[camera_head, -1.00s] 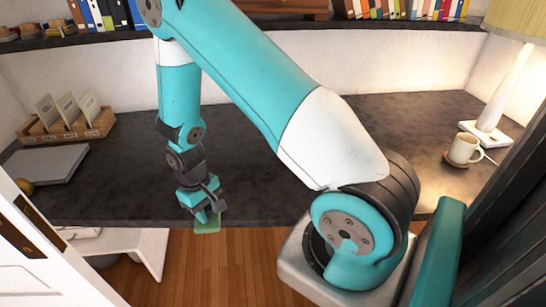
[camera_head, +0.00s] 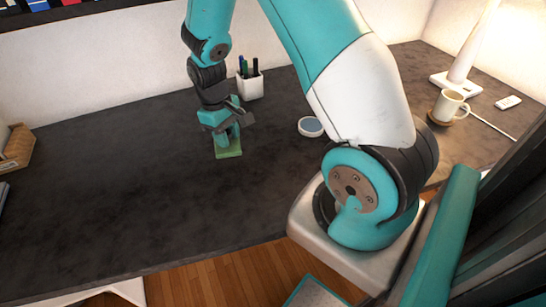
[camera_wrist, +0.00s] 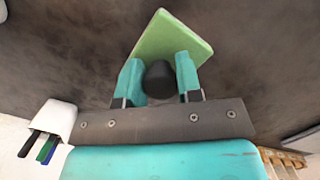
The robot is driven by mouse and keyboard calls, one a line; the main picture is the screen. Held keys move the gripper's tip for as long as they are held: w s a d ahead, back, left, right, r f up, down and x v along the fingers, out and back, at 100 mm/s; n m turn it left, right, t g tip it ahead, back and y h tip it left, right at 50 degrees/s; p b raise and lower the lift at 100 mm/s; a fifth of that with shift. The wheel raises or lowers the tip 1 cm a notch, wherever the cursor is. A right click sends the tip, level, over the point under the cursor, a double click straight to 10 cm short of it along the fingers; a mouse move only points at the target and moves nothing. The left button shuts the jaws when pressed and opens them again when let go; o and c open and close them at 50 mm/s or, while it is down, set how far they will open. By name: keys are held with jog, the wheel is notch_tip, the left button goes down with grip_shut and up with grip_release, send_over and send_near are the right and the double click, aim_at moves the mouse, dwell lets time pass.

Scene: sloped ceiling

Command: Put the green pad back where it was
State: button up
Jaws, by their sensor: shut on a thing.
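The green pad (camera_head: 229,150) is a thin, flat, light green square. It shows below my gripper (camera_head: 226,137) over the dark desk (camera_head: 130,190) in the head view. The pad looks tilted in the wrist view. I cannot tell whether it touches the desk or hangs just above it.
A white pen cup (camera_head: 250,85) stands behind my gripper. A round white dish (camera_head: 311,127) lies to its right. A mug (camera_head: 449,105) on a coaster, a lamp base (camera_head: 455,84) and a small remote (camera_head: 508,102) are farther right.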

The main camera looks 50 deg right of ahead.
jog(key=s+d+r+n+b, duration=0.2)
jog(key=s+d+r+b, duration=0.3)
jog(key=d+r, duration=0.5)
jog(key=f, duration=1.9)
jog(key=shift+s+d, duration=0.2)
jog(key=shift+s, duration=0.15)
jog(key=o, duration=1)
jog(key=shift+f, duration=0.1)
jog(key=shift+c, duration=0.2)
